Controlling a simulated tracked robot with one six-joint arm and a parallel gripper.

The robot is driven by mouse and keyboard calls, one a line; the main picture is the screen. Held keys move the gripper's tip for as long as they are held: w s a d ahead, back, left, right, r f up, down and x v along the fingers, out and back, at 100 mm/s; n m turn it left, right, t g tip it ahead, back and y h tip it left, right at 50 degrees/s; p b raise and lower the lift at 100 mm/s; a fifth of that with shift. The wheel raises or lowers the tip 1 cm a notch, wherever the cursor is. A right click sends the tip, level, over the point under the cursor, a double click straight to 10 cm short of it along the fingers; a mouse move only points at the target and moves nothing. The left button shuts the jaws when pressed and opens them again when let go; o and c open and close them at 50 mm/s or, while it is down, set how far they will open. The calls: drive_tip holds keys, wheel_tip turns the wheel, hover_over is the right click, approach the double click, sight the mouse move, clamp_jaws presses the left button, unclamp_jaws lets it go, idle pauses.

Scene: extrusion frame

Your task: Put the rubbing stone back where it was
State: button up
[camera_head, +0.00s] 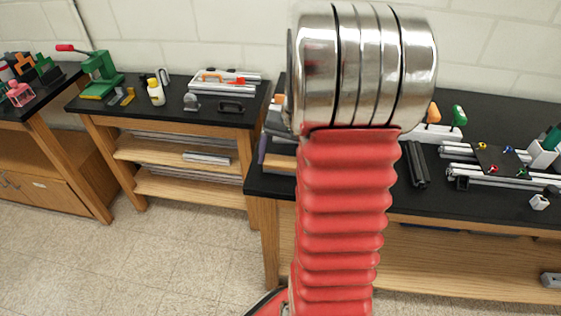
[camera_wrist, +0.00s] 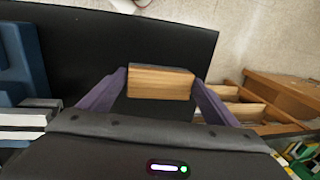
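In the head view, a purple finger (camera_head: 262,149) and a tan strip of the block (camera_head: 282,162) show at the near left corner of the right bench. My arm hides the rest.
The left bench (camera_head: 200,120) holds a grey clamp, a black handle (camera_head: 231,106), a yellow-white bottle (camera_head: 156,92) and a tray of tools. The right bench holds black bars (camera_head: 416,164) and aluminium extrusions. A blue object (camera_wrist: 22,55) stands left in the wrist view.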

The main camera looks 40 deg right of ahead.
drive_tip(key=shift+o, duration=0.5)
drive_tip(key=shift+s+f, duration=0.25)
drive_tip(key=shift+f, duration=0.25)
drive_tip(key=shift+w+r, duration=0.1)
drive_tip(key=shift+r, duration=0.5)
wheel_tip(320, 180, up, 12)
drive_tip(key=s+d, duration=0.1)
drive_tip(key=shift+s+d, duration=0.15)
drive_tip(key=shift+d, duration=0.2)
drive_tip(key=shift+r, duration=0.1)
